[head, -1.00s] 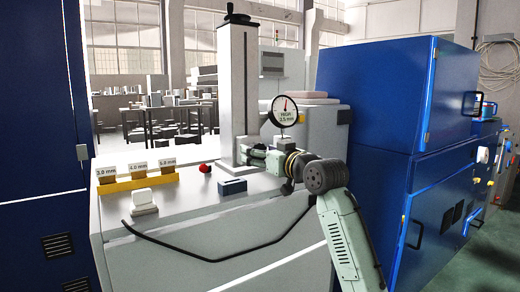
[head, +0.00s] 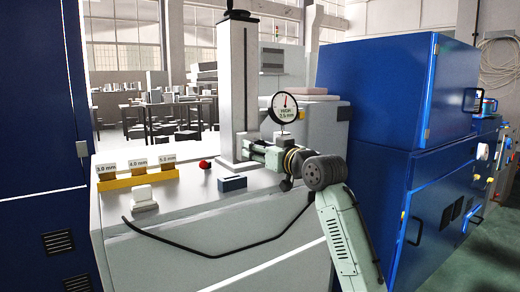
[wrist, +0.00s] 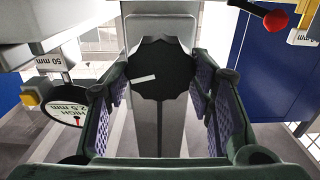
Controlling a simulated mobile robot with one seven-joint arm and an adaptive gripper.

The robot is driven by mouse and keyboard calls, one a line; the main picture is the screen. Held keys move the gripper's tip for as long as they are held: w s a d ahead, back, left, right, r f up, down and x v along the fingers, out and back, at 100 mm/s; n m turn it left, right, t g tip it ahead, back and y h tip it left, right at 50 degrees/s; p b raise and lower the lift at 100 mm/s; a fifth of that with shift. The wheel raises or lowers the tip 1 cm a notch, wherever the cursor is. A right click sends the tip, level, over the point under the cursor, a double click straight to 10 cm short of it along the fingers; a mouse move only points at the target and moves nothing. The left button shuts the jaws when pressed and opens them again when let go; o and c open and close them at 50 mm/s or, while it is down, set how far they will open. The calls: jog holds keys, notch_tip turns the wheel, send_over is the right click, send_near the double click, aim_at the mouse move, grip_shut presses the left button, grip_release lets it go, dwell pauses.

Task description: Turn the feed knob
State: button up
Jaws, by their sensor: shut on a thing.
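The feed knob (wrist: 160,75) is black and scalloped, with a white mark pointing left and slightly down in the wrist view. My gripper (wrist: 162,88) is shut on it, with one purple-padded finger at each side. In the head view my gripper (head: 247,148) is at the lower part of the grey column (head: 232,90) and hides the knob. A round dial (head: 285,107) stands just right of the column, its text reading HIGH with a value near 2.5 mm. The dial also shows at left in the wrist view (wrist: 72,108).
On the bench top (head: 185,195) are a yellow rack (head: 138,180) with labelled blocks, a white block (head: 143,197), a red ball-shaped knob (head: 204,164) and a dark blue block (head: 232,183). A black curved rail (head: 210,257) runs along the front. A blue cabinet (head: 385,100) stands at right.

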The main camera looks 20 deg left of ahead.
jog(key=shift+n, duration=0.4)
jog(key=shift+c, duration=0.2)
jog(key=n, duration=0.5)
jog(key=shift+s+a+f+n+b, duration=0.1)
jog(key=shift+s+f+n+b, duration=0.05)
jog(key=shift+n+b, duration=0.2)
jog(key=n+b, duration=0.1)
jog(key=n, duration=0.4)
jog(key=shift+n, duration=0.25)
jog(key=o, duration=1.2)
jog(key=shift+c, duration=0.2)
jog(key=v, duration=1.2)
